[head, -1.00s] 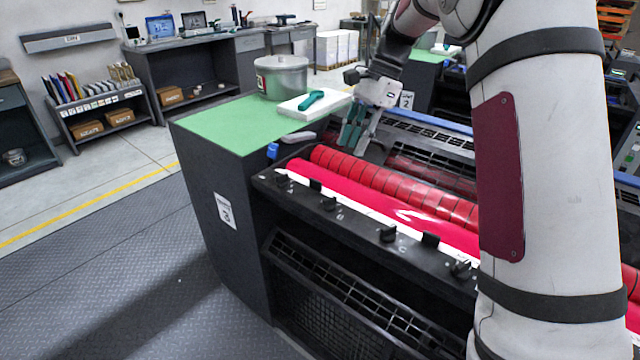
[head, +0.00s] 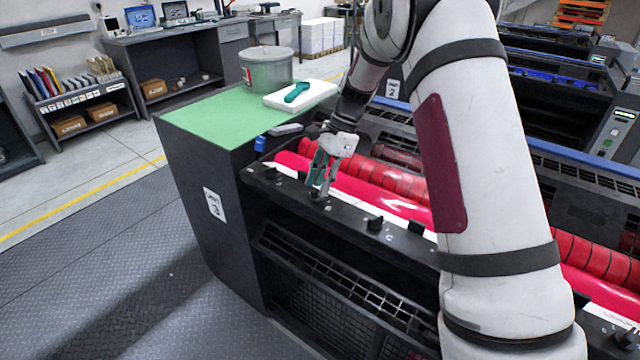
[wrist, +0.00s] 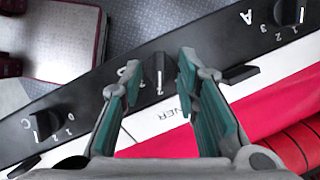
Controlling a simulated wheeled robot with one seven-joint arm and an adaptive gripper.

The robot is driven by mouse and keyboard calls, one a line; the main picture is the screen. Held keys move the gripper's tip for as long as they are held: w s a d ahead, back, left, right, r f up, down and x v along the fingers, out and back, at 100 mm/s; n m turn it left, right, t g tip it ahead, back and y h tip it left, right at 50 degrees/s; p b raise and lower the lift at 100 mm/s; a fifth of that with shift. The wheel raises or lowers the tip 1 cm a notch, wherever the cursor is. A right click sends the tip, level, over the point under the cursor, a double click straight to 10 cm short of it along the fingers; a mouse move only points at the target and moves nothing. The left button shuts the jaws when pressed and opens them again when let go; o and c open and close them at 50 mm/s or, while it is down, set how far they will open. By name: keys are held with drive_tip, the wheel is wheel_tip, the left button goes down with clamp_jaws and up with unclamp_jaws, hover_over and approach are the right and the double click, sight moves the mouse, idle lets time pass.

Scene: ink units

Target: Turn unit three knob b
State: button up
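Unit three, marked by a white label (head: 214,205) with a 3, carries a row of black knobs along its dark front rail. My gripper (head: 318,188) points down at the second knob of the row. In the wrist view, my gripper (wrist: 158,68) is open, with one teal-padded finger on each side of knob b (wrist: 158,70). A gap shows between knob and fingers; contact cannot be told. The knob's letter is mostly covered by the left finger. Knob A (wrist: 288,12) is at upper right and knob C (wrist: 46,122) at lower left.
Small black tabs (wrist: 238,74) stick up between the knobs. The red roller (head: 400,200) lies just behind the rail. The green top (head: 215,115) holds a metal pot (head: 267,70) and a white pad with a teal tool (head: 297,92). Floor in front is clear.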

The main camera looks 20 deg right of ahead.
drive_tip(key=shift+a+f, duration=0.25)
drive_tip(key=shift+f, duration=0.35)
clamp_jaws()
drive_tip(key=n+g+b, duration=0.1)
drive_tip(key=n, duration=0.1)
drive_tip(key=n+b, duration=0.2)
drive_tip(key=shift+w+a+f+n+g+h+b, duration=0.1)
drive_tip(key=shift+f+n+g+h+b, duration=0.05)
drive_tip(key=shift+n+g+h+b, duration=0.2)
drive_tip(key=n+b, duration=0.1)
drive_tip(key=n, duration=0.1)
drive_tip(key=n+g+h+b, duration=0.1)
drive_tip(key=n, duration=0.2)
drive_tip(key=shift+g+h, duration=0.25)
idle(0.3)
